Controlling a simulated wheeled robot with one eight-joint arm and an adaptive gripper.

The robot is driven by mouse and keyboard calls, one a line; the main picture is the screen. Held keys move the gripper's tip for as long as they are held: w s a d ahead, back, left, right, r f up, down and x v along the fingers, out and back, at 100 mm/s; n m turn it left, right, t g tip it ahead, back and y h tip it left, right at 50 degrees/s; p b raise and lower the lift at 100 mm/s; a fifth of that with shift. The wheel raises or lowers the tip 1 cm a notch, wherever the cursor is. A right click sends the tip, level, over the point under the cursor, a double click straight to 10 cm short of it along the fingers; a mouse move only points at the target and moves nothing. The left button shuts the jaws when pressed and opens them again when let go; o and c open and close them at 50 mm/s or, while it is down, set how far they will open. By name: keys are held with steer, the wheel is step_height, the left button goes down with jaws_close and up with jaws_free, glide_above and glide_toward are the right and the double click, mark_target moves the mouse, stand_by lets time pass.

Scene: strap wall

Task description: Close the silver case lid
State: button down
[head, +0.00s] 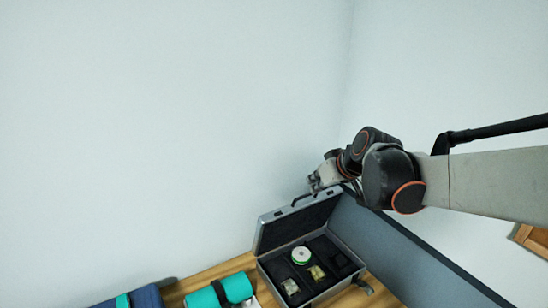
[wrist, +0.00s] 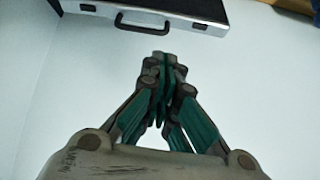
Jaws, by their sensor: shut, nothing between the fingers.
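The silver case (head: 318,262) stands on the wooden surface in the head view, with its lid (head: 293,222) raised open toward the wall. A reel and a few small items lie in its dark compartments. The lid's edge with its black handle (wrist: 142,22) shows at the top of the wrist view. My gripper (head: 314,184) is above the raised lid, close to its top edge in the head view. In the wrist view my gripper (wrist: 160,62) is shut and empty, its fingertips just below the handle in the picture; I cannot tell whether they touch it.
A teal roll (head: 222,291) with dark straps and a blue roll (head: 147,297) lie left of the case. A grey-blue panel (head: 385,243) stands along the right of the case. A wooden item (head: 532,240) is at the far right.

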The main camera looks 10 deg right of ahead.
steer(key=w+d+p, duration=0.1)
steer(key=w+p, duration=0.1)
steer(key=w, duration=0.4)
glide_above(303, 202)
steer(key=shift+n+t+y, duration=0.3)
steer(key=shift+n+y, duration=0.1)
step_height(303, 202, down, 8)
steer(key=shift+w+r, duration=0.1)
steer(key=shift+r, duration=0.05)
steer(key=shift+f, duration=0.25)
steer(key=shift+b, duration=0.3)
